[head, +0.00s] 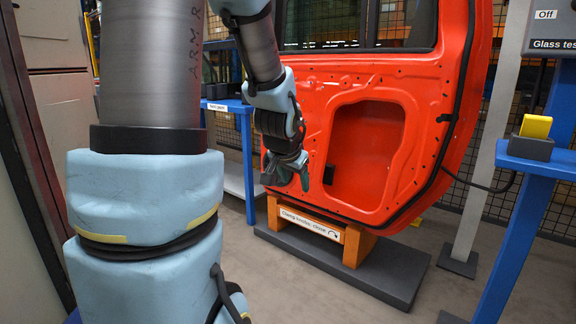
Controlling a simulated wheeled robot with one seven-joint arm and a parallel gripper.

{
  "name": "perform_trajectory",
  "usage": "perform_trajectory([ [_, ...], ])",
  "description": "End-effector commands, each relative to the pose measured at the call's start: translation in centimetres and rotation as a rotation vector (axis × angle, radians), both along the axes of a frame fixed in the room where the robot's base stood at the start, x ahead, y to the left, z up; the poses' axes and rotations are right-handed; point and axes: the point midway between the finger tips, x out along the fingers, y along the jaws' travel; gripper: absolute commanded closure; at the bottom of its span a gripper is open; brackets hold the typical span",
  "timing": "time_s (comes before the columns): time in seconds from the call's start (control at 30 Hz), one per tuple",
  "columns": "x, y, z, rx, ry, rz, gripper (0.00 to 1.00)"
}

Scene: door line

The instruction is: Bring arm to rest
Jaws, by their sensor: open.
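My gripper (288,172) hangs at the end of my arm in the middle of the head view. Its fingers point down and are open, with nothing visible between them. It is in front of the lower left part of a red car door (420,95), and I cannot tell how close it is to the door's surface. My arm is bent, with its upper links large at the left.
The door stands in an orange stand (352,245) labelled "Clamp knobs" on a dark base plate (385,277). A blue table (245,150) stands behind my arm. At right, a blue post (513,240) carries a yellow-topped block (536,127). A grey cabinet is at left.

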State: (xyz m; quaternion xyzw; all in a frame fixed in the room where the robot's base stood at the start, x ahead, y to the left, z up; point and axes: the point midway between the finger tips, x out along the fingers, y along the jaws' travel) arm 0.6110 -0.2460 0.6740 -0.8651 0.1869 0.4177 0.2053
Motion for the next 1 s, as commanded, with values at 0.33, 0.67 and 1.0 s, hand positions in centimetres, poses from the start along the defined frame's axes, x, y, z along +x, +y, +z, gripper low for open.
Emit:
perform_trajectory([
  [0.33,-13.9,8.0,-5.8,-0.038,0.48,0.436,0.38],
  [0.67,-15.2,8.3,1.0,-0.044,0.522,0.47,0.38],
  [1.0,-15.1,8.2,11.2,-0.043,0.52,0.468,0.38],
])
